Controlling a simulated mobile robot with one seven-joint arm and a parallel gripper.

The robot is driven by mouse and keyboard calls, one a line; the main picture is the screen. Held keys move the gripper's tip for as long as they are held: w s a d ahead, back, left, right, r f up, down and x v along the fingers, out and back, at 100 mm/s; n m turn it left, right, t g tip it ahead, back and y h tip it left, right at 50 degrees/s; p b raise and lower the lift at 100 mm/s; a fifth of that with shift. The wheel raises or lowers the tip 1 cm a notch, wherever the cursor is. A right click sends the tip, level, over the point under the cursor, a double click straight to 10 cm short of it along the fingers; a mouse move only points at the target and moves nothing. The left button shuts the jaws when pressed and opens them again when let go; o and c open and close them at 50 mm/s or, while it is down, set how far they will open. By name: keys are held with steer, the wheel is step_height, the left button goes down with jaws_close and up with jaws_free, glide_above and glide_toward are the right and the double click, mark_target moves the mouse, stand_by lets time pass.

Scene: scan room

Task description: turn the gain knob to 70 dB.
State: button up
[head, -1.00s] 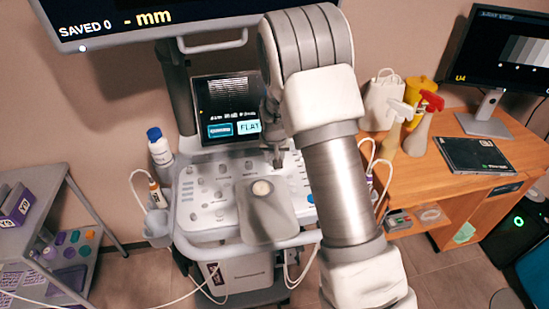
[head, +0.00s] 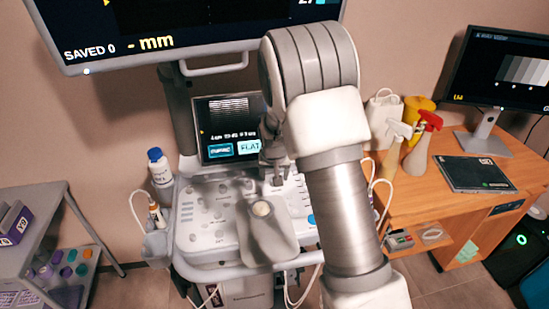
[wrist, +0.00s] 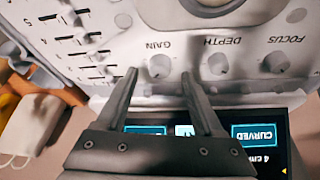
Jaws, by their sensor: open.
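The gain knob (wrist: 160,66) is a small pale round knob under the label GAIN, upside down in the wrist view. My gripper (wrist: 160,74) is open, with one finger on each side of the knob in the picture. I cannot tell whether the fingers touch it. In the head view my gripper (head: 274,180) is low over the back of the ultrasound console's control panel (head: 205,238), and the gain knob cannot be made out there. The console's small screen (head: 228,128) stands behind the panel; no gain reading is legible.
The depth knob (wrist: 216,64) and focus knob (wrist: 275,62) sit beside the gain knob, with sliders (wrist: 75,38) on its other side. A trackball (head: 261,208) is at the panel's front. A large monitor (head: 215,45) hangs above. A wooden desk (head: 405,195) stands right.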

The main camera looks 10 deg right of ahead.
steer(key=p+v, duration=0.1)
steer(key=v, duration=1.4)
steer(key=shift+r, duration=0.2)
steer(key=shift+s+r, duration=0.1)
steer(key=shift+s, duration=0.05)
steer(key=s+r, duration=0.3)
steer(key=s, duration=0.6)
steer(key=s+d+r+n, duration=0.1)
steer(key=s+r, duration=0.3)
steer(key=s, duration=0.5)
steer(key=s+r+n+t, duration=0.1)
steer(key=s+r, duration=0.2)
steer(key=s, duration=0.7)
steer(key=shift+d+r+y+p, duration=0.2)
steer(key=shift+r+y+p, duration=0.1)
steer(key=shift+y, duration=0.1)
